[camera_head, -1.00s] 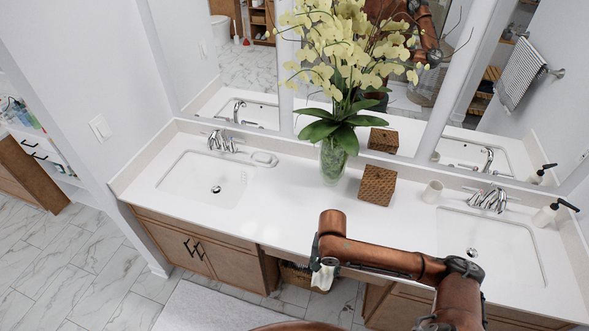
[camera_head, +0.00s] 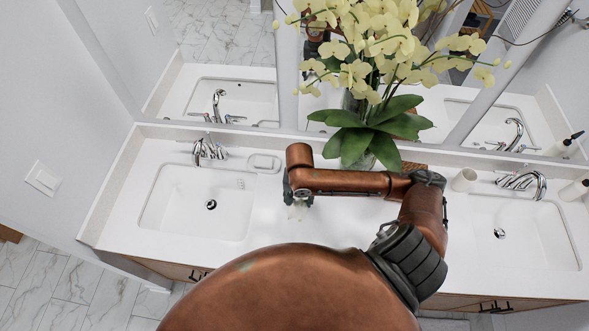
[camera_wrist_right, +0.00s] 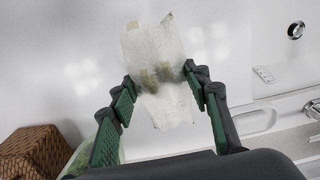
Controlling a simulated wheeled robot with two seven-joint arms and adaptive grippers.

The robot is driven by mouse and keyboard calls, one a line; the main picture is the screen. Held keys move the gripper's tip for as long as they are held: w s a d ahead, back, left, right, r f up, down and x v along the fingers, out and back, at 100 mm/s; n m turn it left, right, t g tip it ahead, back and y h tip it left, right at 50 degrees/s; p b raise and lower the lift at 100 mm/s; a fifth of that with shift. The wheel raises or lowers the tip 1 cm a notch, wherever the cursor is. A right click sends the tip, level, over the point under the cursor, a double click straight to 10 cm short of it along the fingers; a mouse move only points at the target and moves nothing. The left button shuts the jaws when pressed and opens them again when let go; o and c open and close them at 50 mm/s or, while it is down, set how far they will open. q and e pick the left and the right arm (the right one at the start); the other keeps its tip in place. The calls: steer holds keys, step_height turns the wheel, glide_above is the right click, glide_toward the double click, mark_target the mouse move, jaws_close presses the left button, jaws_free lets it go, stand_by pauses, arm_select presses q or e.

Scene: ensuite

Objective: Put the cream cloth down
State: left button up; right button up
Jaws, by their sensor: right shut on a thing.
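The cream cloth (camera_wrist_right: 154,55) shows in the right wrist view as a small pale piece with brownish patches. My right gripper (camera_wrist_right: 161,88) has its two green-padded fingers at either side of the cloth and is shut on it. In the head view the right gripper (camera_head: 297,197) is over the white countertop (camera_head: 265,225), between the left sink and the vase. The cloth shows there only as a small pale bit under the gripper. I cannot tell whether the cloth touches the counter. My left gripper is not in view.
The left sink (camera_head: 185,205) and its faucet (camera_head: 210,150) are left of the gripper, with a soap dish (camera_head: 264,163) behind. The orchid (camera_head: 375,130) stands behind my arm. A cup (camera_head: 464,179) and the right sink (camera_head: 530,240) are at the right. The counter between is mostly clear.

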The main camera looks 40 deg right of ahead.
steer(key=shift+w+d+f, duration=0.25)
steer(key=shift+w+d, duration=0.45)
steer(key=shift+d, duration=0.05)
steer(key=w+d+f, duration=0.2)
steer(key=d, duration=0.1)
steer(key=w+d+f+p, duration=0.1)
steer(key=w+d+f, duration=0.1)
steer(key=f, duration=0.1)
steer(key=w+d+f, duration=0.2)
steer(key=d, duration=0.1)
steer(key=shift+w+d+f, duration=0.2)
steer(key=shift+d+f, duration=0.1)
steer(key=shift+w+d+f+p, duration=0.1)
steer(key=shift+d+f+p, duration=0.25)
steer(key=shift+f, duration=0.1)
steer(key=f, duration=0.3)
steer(key=shift+w+d, duration=0.2)
steer(key=shift+w, duration=0.1)
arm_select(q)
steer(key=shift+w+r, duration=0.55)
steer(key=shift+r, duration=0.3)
arm_select(e)
steer(key=shift+s+f, duration=0.1)
steer(key=shift+f, duration=0.3)
steer(key=shift+f, duration=0.1)
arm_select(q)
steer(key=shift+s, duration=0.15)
arm_select(e)
steer(key=o, duration=1.5)
steer(key=shift+o, duration=0.2)
